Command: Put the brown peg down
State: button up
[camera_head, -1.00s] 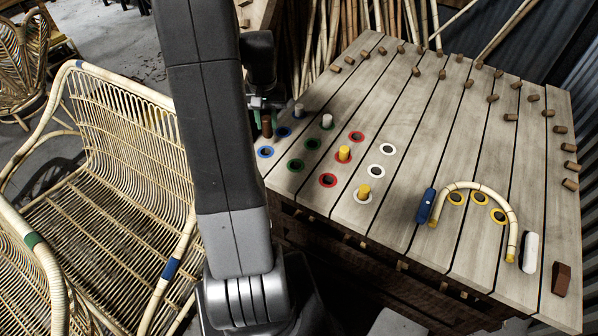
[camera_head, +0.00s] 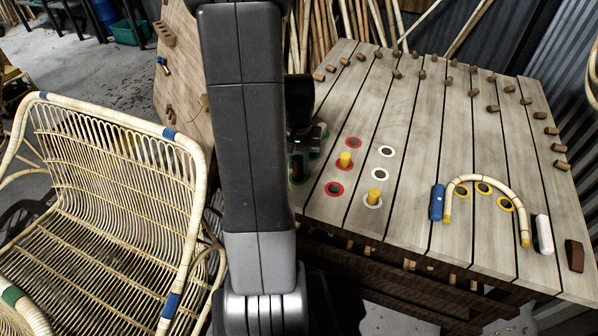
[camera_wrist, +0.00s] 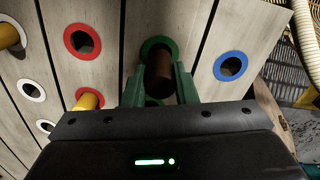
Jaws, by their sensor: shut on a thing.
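My gripper (camera_wrist: 158,85) has green fingers and is shut on the brown peg (camera_wrist: 160,72). The peg's far end overlaps a green-ringed hole (camera_wrist: 150,46) in the table; I cannot tell whether it is inside. A second green ring (camera_wrist: 152,102) shows partly between the fingers. A blue-ringed hole (camera_wrist: 230,66) lies to the right, and a red-ringed empty hole (camera_wrist: 82,40) to the left. In the head view, the brown peg (camera_head: 297,168) hangs below the dark gripper body at the table's left part, and my arm hides the blue rings.
Yellow pegs (camera_head: 345,159) stand in a red and a white ring on the slatted table (camera_head: 420,150). A bent rattan piece (camera_head: 487,181) lies at the right between a blue block (camera_head: 437,203) and a white block (camera_head: 543,235). Several small brown pegs line the back. A rattan chair (camera_head: 100,200) stands left.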

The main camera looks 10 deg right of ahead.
aim_at(298, 170)
jog(key=shift+f, duration=1.95)
jog(key=shift+f, duration=0.1)
jog(key=o, duration=1)
jog(key=shift+c, duration=0.2)
notch_tip(298, 170, up, 12)
jog(key=shift+r+p, duration=0.15)
jog(key=shift+p, duration=0.25)
